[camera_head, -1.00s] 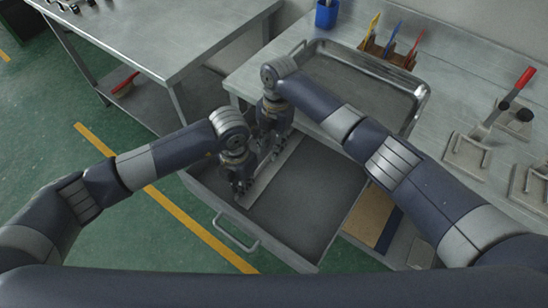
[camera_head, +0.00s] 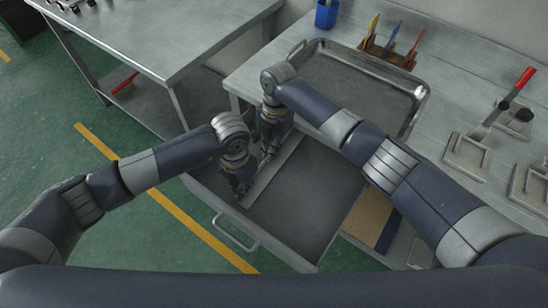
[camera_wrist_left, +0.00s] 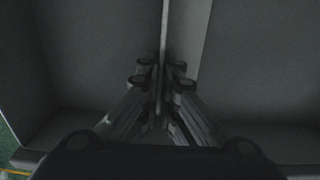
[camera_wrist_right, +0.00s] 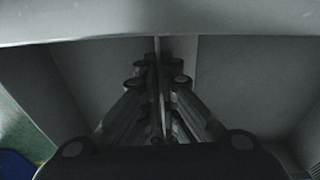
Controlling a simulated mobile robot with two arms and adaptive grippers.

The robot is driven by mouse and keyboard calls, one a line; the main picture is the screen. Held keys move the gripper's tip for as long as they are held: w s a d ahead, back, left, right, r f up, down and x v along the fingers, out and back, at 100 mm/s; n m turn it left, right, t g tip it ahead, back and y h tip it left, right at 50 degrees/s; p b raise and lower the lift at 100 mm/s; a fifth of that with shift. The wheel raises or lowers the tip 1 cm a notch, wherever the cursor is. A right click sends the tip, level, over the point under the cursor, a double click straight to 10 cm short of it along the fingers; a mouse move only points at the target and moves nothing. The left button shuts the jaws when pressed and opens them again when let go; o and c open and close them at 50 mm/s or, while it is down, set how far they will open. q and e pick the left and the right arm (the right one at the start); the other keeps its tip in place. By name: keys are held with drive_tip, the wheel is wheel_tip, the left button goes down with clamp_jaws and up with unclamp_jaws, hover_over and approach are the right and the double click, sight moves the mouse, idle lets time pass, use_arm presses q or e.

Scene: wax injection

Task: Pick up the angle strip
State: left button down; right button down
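The angle strip (camera_head: 287,154) is a long, light grey piece lying in the open drawer, along its left side. Its thin upright edge (camera_wrist_left: 164,22) runs between the fingers of my left gripper (camera_wrist_left: 162,66), which are closed in on it from both sides. The same edge runs between the fingers of my right gripper (camera_wrist_right: 159,65), also closed in on it. In the head view my left gripper (camera_head: 241,188) is at the near part of the strip and my right gripper (camera_head: 268,150) is farther along. The contact points are partly hidden and dark.
The drawer (camera_head: 325,190) has walls close around both grippers; its floor right of the strip is bare. The workbench above holds a metal tray (camera_head: 350,85), a blue cup (camera_head: 326,15), a tool holder (camera_head: 388,50) and clamps (camera_head: 468,152). Another table (camera_head: 165,35) stands left.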

use_arm(q)
drive_tip(key=shift+r, duration=0.1)
use_arm(e)
drive_tip(key=shift+r, duration=0.1)
